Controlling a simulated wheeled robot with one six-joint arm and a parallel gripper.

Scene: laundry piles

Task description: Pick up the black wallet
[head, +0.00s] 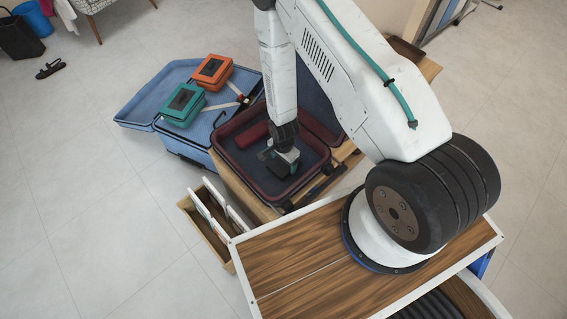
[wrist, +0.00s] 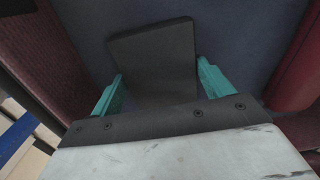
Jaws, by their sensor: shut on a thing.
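The black wallet (wrist: 152,52) is a flat dark rectangle between the two teal fingers of my gripper (wrist: 160,86) in the wrist view. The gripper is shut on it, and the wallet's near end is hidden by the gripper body. In the head view my gripper (head: 284,163) points down into an open dark red suitcase (head: 236,173) with a dark blue lining. The wallet shows there only as a small dark patch (head: 268,155) beside the fingers. I cannot tell whether it touches the suitcase floor.
A red rolled item (head: 252,135) lies in the same suitcase, near my gripper. An open blue suitcase (head: 150,96) to the left holds a green case (head: 182,105) and an orange case (head: 212,71). A wooden box (head: 214,232) with white items stands in front.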

